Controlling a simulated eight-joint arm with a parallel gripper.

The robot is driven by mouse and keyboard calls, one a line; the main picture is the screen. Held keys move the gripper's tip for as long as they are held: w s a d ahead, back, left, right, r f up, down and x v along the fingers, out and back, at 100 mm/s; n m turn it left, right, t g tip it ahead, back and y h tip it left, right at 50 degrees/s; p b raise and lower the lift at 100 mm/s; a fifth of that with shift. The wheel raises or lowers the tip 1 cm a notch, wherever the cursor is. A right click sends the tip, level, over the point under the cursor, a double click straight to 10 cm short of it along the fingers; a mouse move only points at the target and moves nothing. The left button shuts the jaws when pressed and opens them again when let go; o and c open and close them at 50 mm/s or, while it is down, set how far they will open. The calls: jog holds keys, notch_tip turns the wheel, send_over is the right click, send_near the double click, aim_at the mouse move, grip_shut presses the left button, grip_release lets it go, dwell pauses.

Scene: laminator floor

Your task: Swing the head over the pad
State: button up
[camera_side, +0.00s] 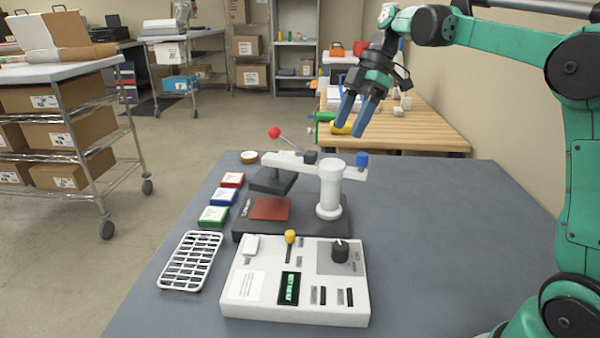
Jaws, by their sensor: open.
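A small press stands on the grey table. Its swing head (272,181) is a dark block under a white arm (300,163), which pivots on a white column (331,192). A lever with a red ball (274,132) rises from the arm's left part, and a blue knob (362,159) sits at its right end. The reddish-brown pad (269,208) lies on the dark base (335,222). The head appears behind the pad, not over it, leaving the pad uncovered. My gripper (355,128) is open and empty, its blue fingers pointing down, above and behind the press.
A white control box (310,308) with dial and yellow-topped lever stands in front of the press. Red (232,180), blue (224,197) and green (213,216) boxes and a white rack (191,260) lie at left. The table's right side (450,240) is clear.

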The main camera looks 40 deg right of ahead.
aim_at(363, 154)
jog(key=d+h, duration=0.2)
jog(key=h, duration=0.1)
jog(key=d+f+n+h, duration=0.1)
jog(key=h, duration=0.1)
jog(key=shift+s+d+g, duration=0.15)
jog(key=shift+s+g, duration=0.15)
jog(key=shift+g, duration=0.1)
jog(key=shift+f, duration=2.7)
grip_shut()
